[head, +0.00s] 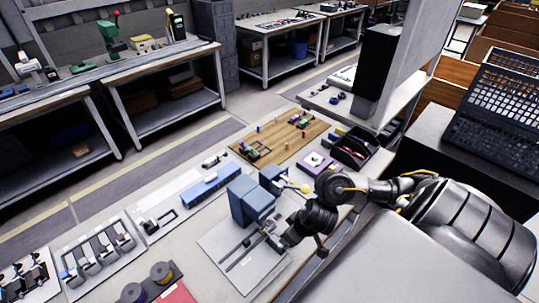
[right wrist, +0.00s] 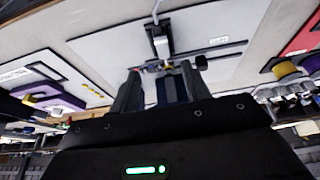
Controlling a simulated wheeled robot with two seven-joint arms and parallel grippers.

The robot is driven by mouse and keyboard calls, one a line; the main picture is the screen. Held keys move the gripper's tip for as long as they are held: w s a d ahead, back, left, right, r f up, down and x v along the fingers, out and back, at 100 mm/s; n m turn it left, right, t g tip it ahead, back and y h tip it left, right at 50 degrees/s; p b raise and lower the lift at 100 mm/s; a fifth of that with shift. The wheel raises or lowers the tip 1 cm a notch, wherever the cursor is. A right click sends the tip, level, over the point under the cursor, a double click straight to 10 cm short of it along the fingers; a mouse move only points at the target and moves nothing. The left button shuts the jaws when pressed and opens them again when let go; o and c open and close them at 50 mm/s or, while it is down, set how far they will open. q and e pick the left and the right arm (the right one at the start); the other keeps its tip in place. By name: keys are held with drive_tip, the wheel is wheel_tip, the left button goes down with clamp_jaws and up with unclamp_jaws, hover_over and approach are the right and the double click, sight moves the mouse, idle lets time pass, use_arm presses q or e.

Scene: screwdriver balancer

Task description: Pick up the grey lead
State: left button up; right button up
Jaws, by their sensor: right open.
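My right gripper (head: 272,238) reaches in from the right, low over a pale board (head: 218,237) in front of a blue-grey block (head: 243,205). It also shows in the right wrist view (right wrist: 168,68), with its two fingers apart. A narrow grey bar-like part (right wrist: 160,42) lies on the board just beyond the fingertips; it may be the grey lead, but I cannot tell for sure. Small pale and yellowish details and a dark blue shape show between the fingers. I see nothing clearly held. Thin dark strips (head: 238,254) lie on the board left of the gripper. My left gripper is out of view.
A long blue part (head: 210,187) and a wooden board with small parts (head: 285,128) lie behind. A black bin (head: 353,150) and a purple-edged tray (head: 316,163) stand at the back right. Reels (head: 160,272) and a red sheet (head: 180,293) lie front left.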

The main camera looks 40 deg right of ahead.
sight(270, 236)
drive_tip(key=b+x, duration=0.2)
drive_tip(key=x, duration=0.2)
drive_tip(key=shift+s+f+b, duration=0.1)
drive_tip(key=shift+f+b, duration=0.3)
drive_tip(key=shift+f, duration=0.1)
drive_tip(key=shift+w+f, duration=0.2)
drive_tip(key=shift+w, duration=0.05)
drive_tip(key=shift+w+a+f+b, duration=0.1)
drive_tip(key=shift+f+b, duration=0.25)
drive_tip(key=shift+f, duration=0.05)
drive_tip(key=b+x, duration=0.2)
drive_tip(key=x, duration=0.2)
drive_tip(key=shift+w+f, duration=0.1)
drive_tip(key=shift+w, duration=0.2)
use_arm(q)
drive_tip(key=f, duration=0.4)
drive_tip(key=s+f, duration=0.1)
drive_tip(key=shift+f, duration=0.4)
use_arm(e)
drive_tip(key=c, duration=1)
